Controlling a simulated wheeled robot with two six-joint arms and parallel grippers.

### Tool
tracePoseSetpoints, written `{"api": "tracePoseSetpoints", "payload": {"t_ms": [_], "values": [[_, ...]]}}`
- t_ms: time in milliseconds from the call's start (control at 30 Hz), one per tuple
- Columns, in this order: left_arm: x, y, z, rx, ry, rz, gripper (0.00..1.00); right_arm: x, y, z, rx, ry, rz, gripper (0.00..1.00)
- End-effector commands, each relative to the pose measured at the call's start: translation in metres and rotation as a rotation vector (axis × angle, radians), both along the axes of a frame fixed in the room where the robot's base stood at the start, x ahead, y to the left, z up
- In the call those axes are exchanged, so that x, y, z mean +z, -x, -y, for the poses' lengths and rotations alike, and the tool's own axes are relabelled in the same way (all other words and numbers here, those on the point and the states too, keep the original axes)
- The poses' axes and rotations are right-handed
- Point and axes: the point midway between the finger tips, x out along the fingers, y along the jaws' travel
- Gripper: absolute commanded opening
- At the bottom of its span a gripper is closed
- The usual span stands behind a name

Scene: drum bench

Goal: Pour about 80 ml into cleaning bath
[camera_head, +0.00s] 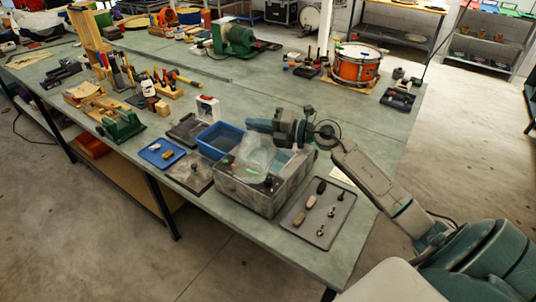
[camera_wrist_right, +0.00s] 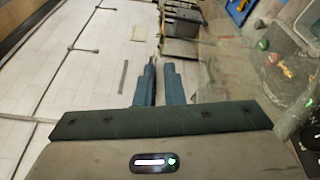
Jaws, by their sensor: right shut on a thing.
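The cleaning bath (camera_head: 238,192) is a grey, open-topped box near the front edge of the bench in the head view. A clear, colourless vessel (camera_head: 256,153) is over the bath's opening and looks tilted. My right gripper (camera_head: 256,125) reaches in from the right, above the bath, shut on the vessel. In the right wrist view the gripper's fingers (camera_wrist_right: 159,84) are close together, with the see-through vessel (camera_wrist_right: 225,65) to their right. Any liquid level or stream is too hard to make out. My left gripper is in neither view.
A blue bin (camera_head: 208,151) stands left of the bath. A tray (camera_head: 338,210) with several small tools lies to its right. A blue tray (camera_head: 151,158) and a green vise (camera_head: 122,127) are farther left. A drum (camera_head: 356,68) stands at the back right.

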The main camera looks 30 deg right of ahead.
Motion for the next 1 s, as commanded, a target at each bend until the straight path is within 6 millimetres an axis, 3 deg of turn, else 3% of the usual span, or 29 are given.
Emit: {"api": "tracePoseSetpoints", "payload": {"t_ms": [67,167,233,300,700,1000], "values": [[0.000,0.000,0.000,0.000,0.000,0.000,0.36,0.000,0.001,-0.001,0.001,0.004,0.005,0.00],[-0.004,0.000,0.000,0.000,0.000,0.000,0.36,0.001,0.019,-0.022,0.005,0.075,0.069,0.00],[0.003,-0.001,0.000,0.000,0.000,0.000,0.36,0.004,0.034,-0.039,0.003,0.190,0.167,0.00],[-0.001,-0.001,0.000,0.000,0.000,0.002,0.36,-0.001,0.041,-0.047,-0.002,0.280,0.242,0.00],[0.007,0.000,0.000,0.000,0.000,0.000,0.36,0.009,0.050,-0.058,-0.005,0.423,0.358,0.00],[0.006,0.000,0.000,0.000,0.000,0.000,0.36,0.008,0.050,-0.058,-0.006,0.426,0.359,0.00]]}}
